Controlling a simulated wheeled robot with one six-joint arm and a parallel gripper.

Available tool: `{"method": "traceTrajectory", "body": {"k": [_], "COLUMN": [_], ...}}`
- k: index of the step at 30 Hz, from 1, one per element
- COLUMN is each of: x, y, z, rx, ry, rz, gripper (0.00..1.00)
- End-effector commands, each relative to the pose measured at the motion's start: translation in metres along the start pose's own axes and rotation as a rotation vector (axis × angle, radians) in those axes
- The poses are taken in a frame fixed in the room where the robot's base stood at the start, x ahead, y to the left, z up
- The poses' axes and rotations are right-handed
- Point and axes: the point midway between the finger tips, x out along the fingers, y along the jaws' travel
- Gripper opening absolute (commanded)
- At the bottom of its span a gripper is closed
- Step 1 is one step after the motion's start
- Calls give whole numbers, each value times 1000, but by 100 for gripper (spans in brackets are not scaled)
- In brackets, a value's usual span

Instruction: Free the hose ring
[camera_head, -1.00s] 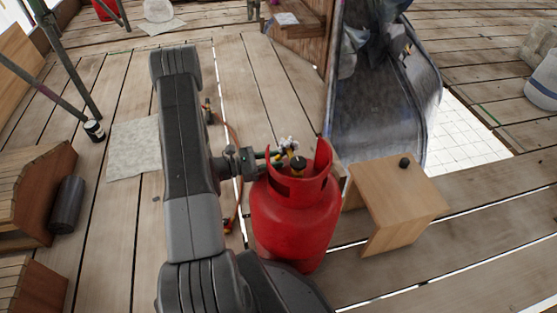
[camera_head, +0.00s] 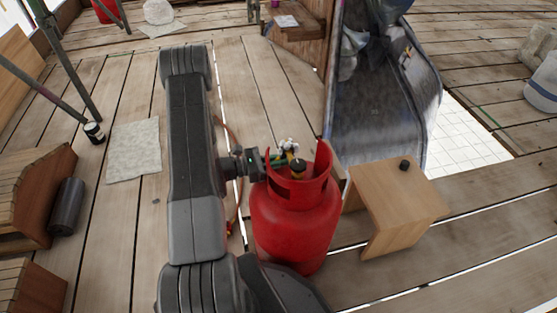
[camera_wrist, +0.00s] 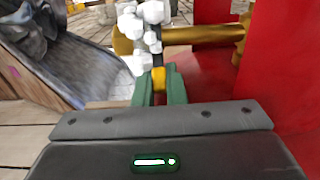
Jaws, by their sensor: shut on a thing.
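The red gas cylinder (camera_head: 297,222) stands upright on the planks, with a cut-out collar around its top. In the wrist view a brass valve stem (camera_wrist: 200,35) runs left from the red collar to a cluster of white lumps (camera_wrist: 143,22). The lumps cover the joint, so no ring shows clearly. My gripper (camera_wrist: 158,88) has green fingers shut on a small yellow and dark piece (camera_wrist: 158,76) just below the lumps. In the head view my gripper (camera_head: 270,162) reaches the valve from the left. An orange-red hose (camera_head: 238,200) lies partly hidden behind my arm.
A small wooden stand (camera_head: 398,195) with a black knob (camera_head: 404,164) is right of the cylinder. Behind it is a grey chute (camera_head: 385,110) beside an opening in the deck. A pale mat (camera_head: 133,150) and a dark roller (camera_head: 66,205) lie to the left.

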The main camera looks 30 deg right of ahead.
Motion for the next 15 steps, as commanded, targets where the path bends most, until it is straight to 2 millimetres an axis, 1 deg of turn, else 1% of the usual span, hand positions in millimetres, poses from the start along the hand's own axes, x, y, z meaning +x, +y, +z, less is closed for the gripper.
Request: {"method": "traceTrajectory", "body": {"k": [1,5,9,15], "x": [-1,-4,-7,-10], "y": [0,0,0,0], "z": [5,12,14,15], "rx": [1,3,2,0], "ry": [27,130,246,345], "rz": [0,-1,-1,0], "gripper": [0,0,0,0]}}
